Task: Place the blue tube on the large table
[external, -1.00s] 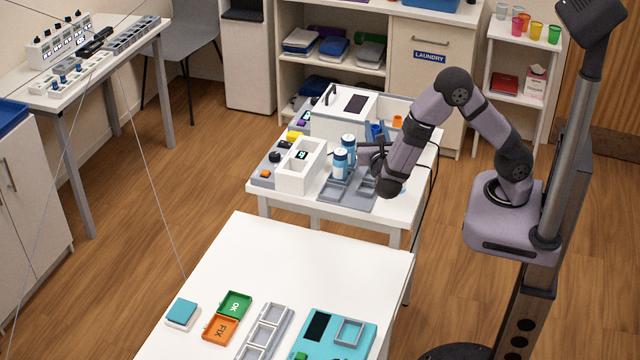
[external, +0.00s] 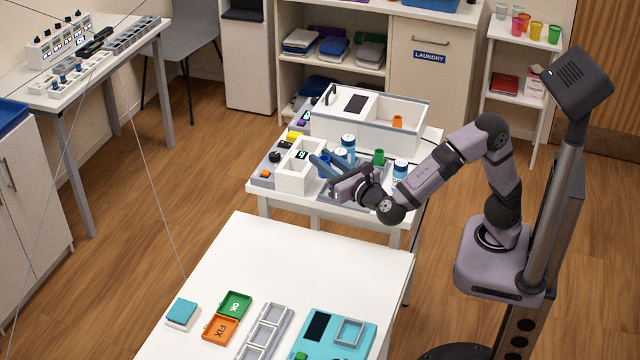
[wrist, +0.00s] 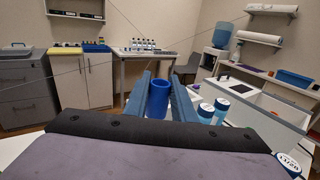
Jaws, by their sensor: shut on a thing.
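The blue tube (external: 323,168) is in my gripper (external: 330,166), above the front left part of the small white table near the white box with a small display. In the wrist view the tube (wrist: 158,100) stands upright between the two blue fingers of my gripper (wrist: 159,88), which are shut on it. The large table (external: 300,260) is the white one in the foreground, with a broad bare top. My gripper is behind its far edge in the external view, not over it.
White-and-blue bottles (external: 348,145) and a green tube (external: 379,157) stand on the small table (external: 408,208). An orange tube (external: 397,121) is in the white bin (external: 420,122). The large table's near side holds a green tray (external: 235,304), an orange tray (external: 222,329) and a turquoise panel (external: 318,348).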

